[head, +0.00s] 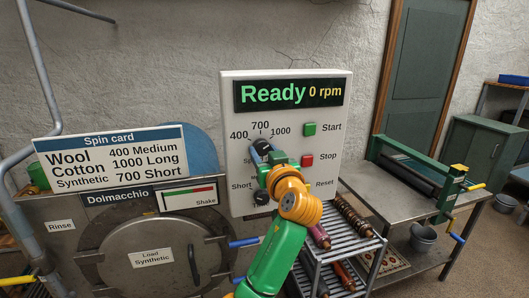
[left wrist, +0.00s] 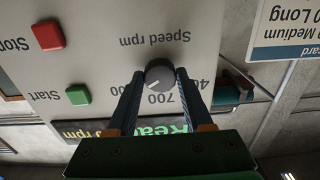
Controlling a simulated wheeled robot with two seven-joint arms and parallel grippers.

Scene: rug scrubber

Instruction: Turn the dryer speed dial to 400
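The dryer speed dial is a dark round knob with a white mark, on the pale control panel (head: 236,95). In the head view my left gripper (head: 266,152) largely hides it. The speed dial (left wrist: 160,73) shows clearly in the left wrist view, upside down, its mark pointing near 700. The labels 400, 700 and 1000 curve above it in the head view. The fingers of my left gripper (left wrist: 160,80) are apart, one on each side of the dial. I cannot tell whether they touch it. My right gripper is not in view.
Below is a second dial (head: 262,198) with a Short label. A green Start button (head: 310,129) and red Stop button (head: 307,160) sit to the right. The display (head: 290,94) reads Ready 0 rpm. A spin card (head: 110,157) stands left; a rack (head: 345,250) stands below right.

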